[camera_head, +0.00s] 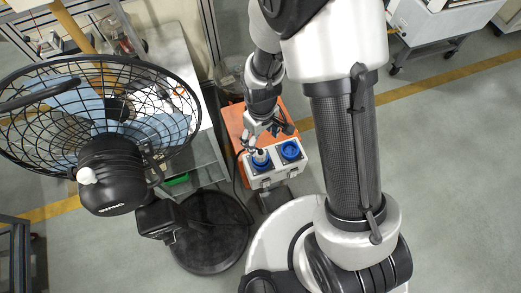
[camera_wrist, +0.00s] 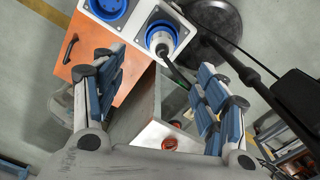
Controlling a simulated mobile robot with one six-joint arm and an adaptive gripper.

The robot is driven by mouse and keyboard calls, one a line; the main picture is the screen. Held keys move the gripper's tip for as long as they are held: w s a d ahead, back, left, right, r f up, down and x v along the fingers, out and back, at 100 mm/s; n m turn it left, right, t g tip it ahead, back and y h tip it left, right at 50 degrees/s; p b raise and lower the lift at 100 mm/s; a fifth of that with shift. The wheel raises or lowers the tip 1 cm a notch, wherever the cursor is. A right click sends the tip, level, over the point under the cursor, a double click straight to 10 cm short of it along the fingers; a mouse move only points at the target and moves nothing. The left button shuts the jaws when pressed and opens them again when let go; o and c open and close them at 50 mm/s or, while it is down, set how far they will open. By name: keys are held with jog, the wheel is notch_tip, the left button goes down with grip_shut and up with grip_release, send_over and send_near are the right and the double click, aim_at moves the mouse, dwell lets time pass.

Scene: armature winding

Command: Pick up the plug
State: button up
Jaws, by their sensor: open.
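The plug (camera_wrist: 160,42) is grey-white and sits in one of two blue round sockets on a white socket box (camera_wrist: 140,45); a dark cable runs from it toward my gripper. In the head view the plug (camera_head: 260,156) is in the left socket of the box (camera_head: 265,179). My gripper (camera_wrist: 155,76) is open and empty, its blue-padded fingers apart on either side of the cable. The plug shows beyond the fingertips, not between them. In the head view my gripper (camera_head: 266,128) is close behind the box, partly hidden by my arm.
The other blue socket (camera_head: 291,150) is empty. An orange-topped cabinet (camera_head: 234,122) stands under the box. A large black fan (camera_head: 110,150) on a round base (camera_head: 210,245) stands left of it, beside a grey bench (camera_head: 170,60). Open floor (camera_head: 450,170) lies to the right.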

aim_at(261, 149)
notch_tip(261, 149, down, 8)
jog(key=shift+w+r+b, duration=0.1)
jog(key=shift+b, duration=0.85)
jog(key=f+b, duration=0.1)
jog(key=f, duration=0.1)
jog(key=f+b, duration=0.1)
jog(key=f, duration=0.2)
jog(key=shift+s+a+f, duration=0.1)
jog(key=shift+s+f, duration=0.05)
jog(key=shift+s, duration=0.05)
jog(key=c, duration=1.2)
